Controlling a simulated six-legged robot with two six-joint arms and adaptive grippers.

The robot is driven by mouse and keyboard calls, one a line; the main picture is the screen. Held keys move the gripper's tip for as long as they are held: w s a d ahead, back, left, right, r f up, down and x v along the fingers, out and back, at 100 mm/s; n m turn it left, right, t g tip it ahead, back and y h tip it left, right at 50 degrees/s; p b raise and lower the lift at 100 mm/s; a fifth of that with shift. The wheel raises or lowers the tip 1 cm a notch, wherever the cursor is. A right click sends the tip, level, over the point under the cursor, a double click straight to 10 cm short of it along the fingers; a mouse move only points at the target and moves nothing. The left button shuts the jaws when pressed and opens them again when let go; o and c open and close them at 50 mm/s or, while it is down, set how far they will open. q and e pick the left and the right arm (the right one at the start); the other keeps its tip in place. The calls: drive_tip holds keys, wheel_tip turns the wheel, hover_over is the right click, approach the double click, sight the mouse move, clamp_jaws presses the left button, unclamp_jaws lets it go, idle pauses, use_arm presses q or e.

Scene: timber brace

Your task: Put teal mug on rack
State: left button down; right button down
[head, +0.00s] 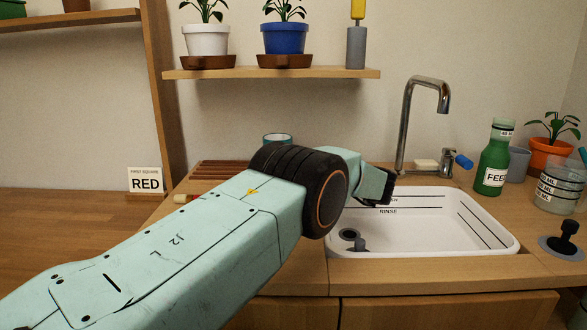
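What looks like the teal mug (277,139) shows only its upper part in the head view, just above my arm's black joint. The brown slatted wooden rack (215,171) lies on the counter to the left of the mug, partly covered by my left arm. The mug's base is hidden, so I cannot tell whether it stands on the rack or behind it. My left gripper (376,187) is dark and sits at the left back rim of the sink, right of the mug and apart from it. Its fingers are too hidden to judge. My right gripper is out of view.
The white sink (470,225) is at the right, with a dark plug inside and a tall tap (404,125) behind it. A green bottle (493,160) and jars crowd the right. A shelf (270,74) with plants hangs above.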

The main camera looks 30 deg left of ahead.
use_arm(q)
drive_tip(key=shift+r, duration=0.15)
drive_tip(key=c, duration=1.4)
unclamp_jaws()
drive_tip(key=shift+f, duration=0.2)
drive_tip(key=shift+r, duration=0.2)
drive_tip(key=d+p, duration=0.1)
drive_tip(key=d, duration=0.3)
drive_tip(key=d+p, duration=0.1)
drive_tip(key=d, duration=0.3)
drive_tip(key=d+p, duration=0.1)
drive_tip(key=d, duration=0.3)
drive_tip(key=shift+s, duration=0.4)
